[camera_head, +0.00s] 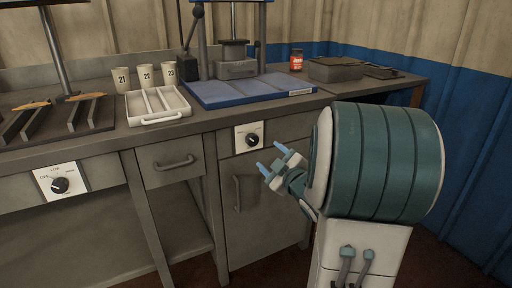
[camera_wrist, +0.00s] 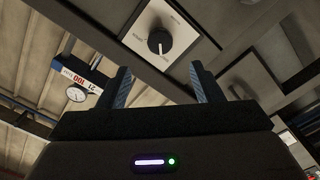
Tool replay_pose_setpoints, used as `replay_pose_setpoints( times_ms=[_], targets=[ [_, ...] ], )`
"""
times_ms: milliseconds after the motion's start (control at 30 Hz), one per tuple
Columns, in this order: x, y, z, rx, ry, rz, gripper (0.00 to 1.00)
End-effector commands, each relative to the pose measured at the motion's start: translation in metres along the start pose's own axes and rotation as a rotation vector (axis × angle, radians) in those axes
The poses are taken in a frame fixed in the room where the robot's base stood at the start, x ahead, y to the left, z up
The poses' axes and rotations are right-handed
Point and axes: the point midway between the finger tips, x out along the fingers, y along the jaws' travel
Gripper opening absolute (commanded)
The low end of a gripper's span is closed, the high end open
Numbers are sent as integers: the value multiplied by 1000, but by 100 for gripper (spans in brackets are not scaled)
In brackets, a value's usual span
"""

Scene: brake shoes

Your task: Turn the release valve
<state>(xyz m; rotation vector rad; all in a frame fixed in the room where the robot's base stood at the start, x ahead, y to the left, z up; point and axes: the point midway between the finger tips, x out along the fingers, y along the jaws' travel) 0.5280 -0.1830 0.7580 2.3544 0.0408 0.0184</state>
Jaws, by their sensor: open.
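A black round knob (camera_head: 253,139) sits on a white plate on the front of the bench, above a cabinet door. In the wrist view a black knob (camera_wrist: 159,41) with a pale pointer line shows on a white plate with small print that I cannot read surely. My gripper (camera_head: 267,155) is open and empty, just in front of and slightly below right of that plate. In the wrist view my fingers (camera_wrist: 160,72) stand apart, with the knob beyond and between them. They appear apart from it. A second black knob (camera_head: 60,185) on a white plate is at the far left.
A drawer handle (camera_head: 175,161) and a cabinet door handle (camera_head: 237,193) stick out near the knob. The bench top holds a white tray (camera_head: 160,119), numbered cups (camera_head: 145,75), a blue tray (camera_head: 245,91) under a press, and a red can (camera_head: 296,60).

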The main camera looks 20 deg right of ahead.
Motion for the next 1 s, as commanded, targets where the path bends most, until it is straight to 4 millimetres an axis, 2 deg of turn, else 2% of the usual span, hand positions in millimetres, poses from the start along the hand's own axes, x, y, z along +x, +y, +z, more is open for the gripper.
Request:
replay_pose_setpoints(
  times_ms=[200, 433, 600, 900, 933, 1000],
  targets=[
    [49, -3, 2, 2, 1, -1, 59],
    [86, -2, 1, 1, -1, 0, 59],
    [98, -1, 1, 1, -1, 0, 59],
    [100, -1, 0, 1, -3, 0, 59],
    [100, -1, 0, 1, -3, 0, 57],
    [100, -1, 0, 1, -3, 0, 37]
  ],
)
